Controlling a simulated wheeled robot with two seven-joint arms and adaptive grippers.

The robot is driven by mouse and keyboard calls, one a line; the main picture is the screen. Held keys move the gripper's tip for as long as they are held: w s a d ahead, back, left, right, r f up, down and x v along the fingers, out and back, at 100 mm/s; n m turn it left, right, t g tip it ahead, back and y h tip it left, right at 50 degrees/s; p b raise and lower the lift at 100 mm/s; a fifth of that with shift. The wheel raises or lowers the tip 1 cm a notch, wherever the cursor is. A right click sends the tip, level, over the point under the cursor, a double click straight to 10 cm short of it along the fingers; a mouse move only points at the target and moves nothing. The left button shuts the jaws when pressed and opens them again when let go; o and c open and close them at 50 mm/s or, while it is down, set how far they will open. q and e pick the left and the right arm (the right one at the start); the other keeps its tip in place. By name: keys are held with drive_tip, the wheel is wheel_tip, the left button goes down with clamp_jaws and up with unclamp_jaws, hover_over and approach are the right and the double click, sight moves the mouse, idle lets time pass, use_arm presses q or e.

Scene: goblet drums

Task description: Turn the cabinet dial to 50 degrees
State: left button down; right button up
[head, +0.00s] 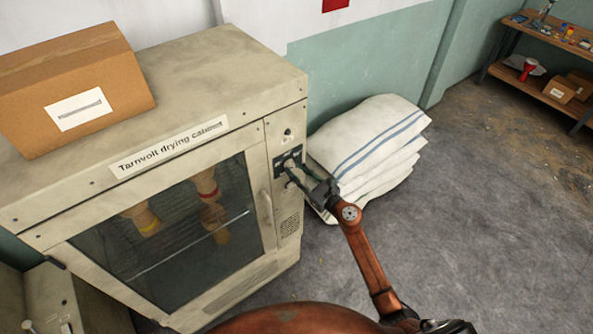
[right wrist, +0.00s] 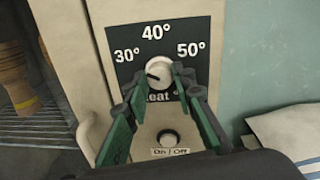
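The drying cabinet (head: 283,222) has a dark control panel with a round white dial (right wrist: 158,70), marked 30°, 40° and 50° in an arc above it. A dark mark shows on the dial's left side; its exact reading is hard to tell. My right gripper (right wrist: 160,80) is open, with its green-padded fingertips on either side of the dial. I cannot tell whether they touch it. In the head view the right gripper (head: 298,172) is at the panel and partly covers the dial. My left gripper is not in view.
An On / Off button (right wrist: 168,137) sits below the dial. The cabinet's door handle (head: 266,207) is left of the panel. Stacked white sacks (head: 375,140) stand close on the right. A cardboard box (head: 75,85) lies on top. Floor at right is clear; a shelf (head: 550,85) stands far back.

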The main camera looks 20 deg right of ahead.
clamp_jaws()
drive_tip(key=shift+m, duration=0.3)
drive_tip(key=m, duration=0.5)
drive_tip(key=shift+f+m, duration=0.1)
drive_tip(key=shift+m, duration=0.2)
drive_tip(key=m, duration=0.3)
drive_tip(key=shift+m+t, duration=0.4)
drive_tip(key=m, duration=0.2)
drive_tip(key=shift+m, duration=0.4)
drive_tip(key=m+h+p, duration=0.1)
drive_tip(key=m+p, duration=0.1)
drive_tip(key=m, duration=0.4)
drive_tip(key=m+p, duration=0.1)
drive_tip(key=m, duration=0.2)
drive_tip(key=m+p, duration=0.1)
drive_tip(key=m, duration=0.2)
drive_tip(key=shift+f+t+h+p, duration=0.1)
drive_tip(key=shift+t+h+p, duration=0.2)
drive_tip(key=shift+p, duration=0.05)
drive_tip(key=shift+m, duration=0.4)
